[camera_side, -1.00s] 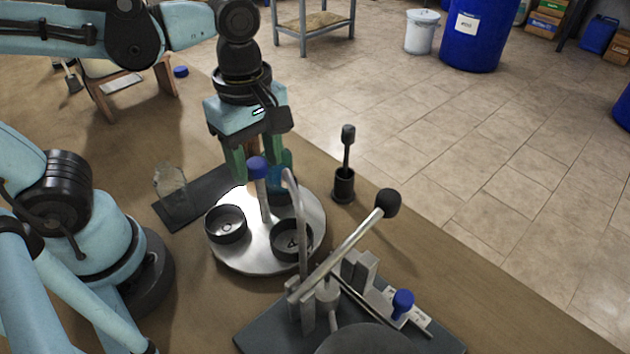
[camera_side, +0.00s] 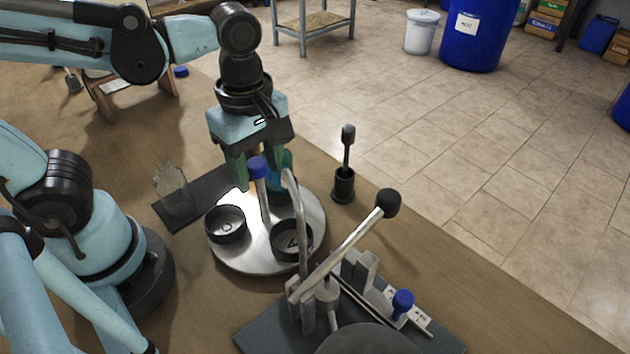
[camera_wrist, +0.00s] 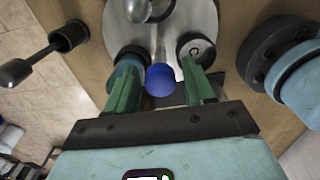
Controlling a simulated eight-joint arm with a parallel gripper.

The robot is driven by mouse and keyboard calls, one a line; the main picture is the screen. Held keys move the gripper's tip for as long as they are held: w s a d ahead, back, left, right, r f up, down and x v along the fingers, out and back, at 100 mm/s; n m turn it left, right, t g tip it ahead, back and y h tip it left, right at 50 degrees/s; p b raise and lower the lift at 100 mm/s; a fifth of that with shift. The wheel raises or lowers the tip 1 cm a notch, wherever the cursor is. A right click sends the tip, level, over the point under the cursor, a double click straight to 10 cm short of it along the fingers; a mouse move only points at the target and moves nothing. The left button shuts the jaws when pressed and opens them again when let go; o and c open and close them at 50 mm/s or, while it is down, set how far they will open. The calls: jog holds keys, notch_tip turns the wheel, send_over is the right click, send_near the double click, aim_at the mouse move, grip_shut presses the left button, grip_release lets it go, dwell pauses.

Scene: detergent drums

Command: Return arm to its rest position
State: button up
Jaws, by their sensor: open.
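My gripper (camera_side: 258,168) hangs fingers-down over the far side of a round metal turntable (camera_side: 262,262). Its green fingers are spread apart with no object seen clamped between them. A post with a blue knob (camera_side: 257,167) rises from the turntable's middle; in the wrist view the knob (camera_wrist: 160,80) appears between the fingers, and contact cannot be told. Two dark cups, a left one (camera_side: 226,224) and a right one (camera_side: 292,240), sit on the turntable. A teal-blue item (camera_wrist: 130,64) is in a third cup near one finger, partly hidden by it in the side view.
A lever press with a black ball handle (camera_side: 388,203) stands at the front right. A black brush in a holder (camera_side: 343,185) stands right of the turntable. A clear upright piece (camera_side: 172,190) stands on a dark plate at left. A wooden stand (camera_side: 125,88) is behind.

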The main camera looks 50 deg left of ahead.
jog(key=shift+f, duration=0.45)
jog(key=m, duration=0.4)
jog(key=shift+r+m, duration=0.1)
jog(key=shift+m, duration=0.2)
jog(key=m, duration=0.8)
jog(key=shift+m, duration=0.3)
jog(key=m, duration=0.4)
jog(key=shift+m, duration=0.3)
jog(key=shift+o, duration=0.5)
